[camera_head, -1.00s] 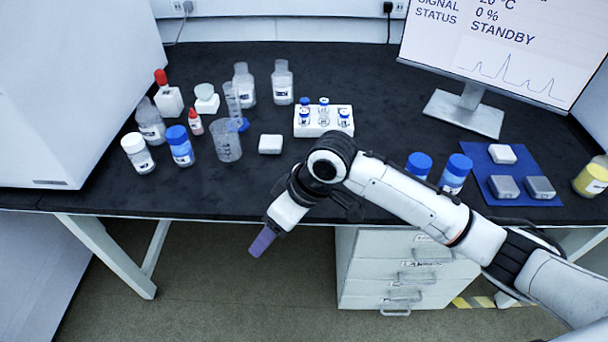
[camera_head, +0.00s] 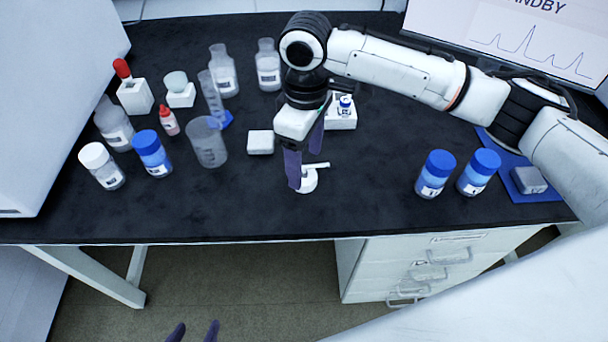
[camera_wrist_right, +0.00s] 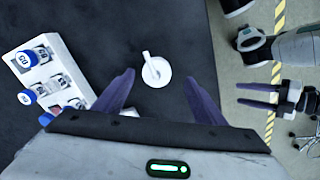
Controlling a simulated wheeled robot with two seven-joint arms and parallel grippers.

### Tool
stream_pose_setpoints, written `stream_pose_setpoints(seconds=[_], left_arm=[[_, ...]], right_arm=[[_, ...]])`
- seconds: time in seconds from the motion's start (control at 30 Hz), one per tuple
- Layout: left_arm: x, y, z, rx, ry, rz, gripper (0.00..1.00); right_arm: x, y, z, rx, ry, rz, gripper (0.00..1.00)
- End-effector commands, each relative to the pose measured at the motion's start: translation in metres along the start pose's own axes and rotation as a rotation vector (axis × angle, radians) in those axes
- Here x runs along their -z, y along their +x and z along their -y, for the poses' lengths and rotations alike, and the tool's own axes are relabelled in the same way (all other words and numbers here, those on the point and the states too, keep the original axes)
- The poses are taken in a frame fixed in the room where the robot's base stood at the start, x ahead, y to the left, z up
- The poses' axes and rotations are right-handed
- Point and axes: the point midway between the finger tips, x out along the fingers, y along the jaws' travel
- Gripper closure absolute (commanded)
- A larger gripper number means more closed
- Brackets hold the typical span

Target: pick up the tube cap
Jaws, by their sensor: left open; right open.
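The tube cap (camera_head: 308,180), a small white disc with a thin stem, lies on the black bench in the head view. It also shows in the right wrist view (camera_wrist_right: 156,71), ahead of and between the purple fingers. My right gripper (camera_head: 304,170) is open, pointing down right by the cap, and partly covers it in the head view. I see no contact or grip. My left gripper (camera_head: 193,332) is open and empty at the bottom of the head view, in front of the bench. It shows at the right wrist view's right side (camera_wrist_right: 262,96).
A white vial rack (camera_head: 341,118) stands behind my right arm, partly hidden. A small white block (camera_head: 260,142) lies left of the cap. Blue-capped bottles (camera_head: 435,174) stand to the right, and bottles and beakers (camera_head: 207,142) to the left. Bench around the cap is clear.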

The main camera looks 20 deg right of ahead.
Motion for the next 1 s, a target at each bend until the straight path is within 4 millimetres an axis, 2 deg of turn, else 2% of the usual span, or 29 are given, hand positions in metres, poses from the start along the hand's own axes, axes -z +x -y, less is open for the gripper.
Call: stream_pose_setpoints(seconds=[0.33,0.63,0.67,0.9,1.0], left_arm=[[0.001,0.003,-0.002,-0.003,0.002,-0.007,0.49],[0.009,0.005,-0.001,-0.003,0.004,-0.021,0.49],[0.009,0.005,-0.001,-0.003,0.004,-0.022,0.49],[0.009,0.004,-0.001,-0.003,0.004,-0.021,0.49],[0.009,0.004,-0.001,-0.003,0.004,-0.020,0.49]], right_arm=[[0.003,0.046,-0.005,-0.001,0.000,0.001,0.36],[0.003,0.051,-0.005,-0.001,-0.001,-0.001,0.36],[0.003,0.051,-0.005,-0.001,-0.001,-0.001,0.39],[0.003,0.051,-0.005,-0.001,-0.001,-0.001,0.80],[0.004,0.051,-0.005,-0.001,-0.001,-0.002,0.81]])
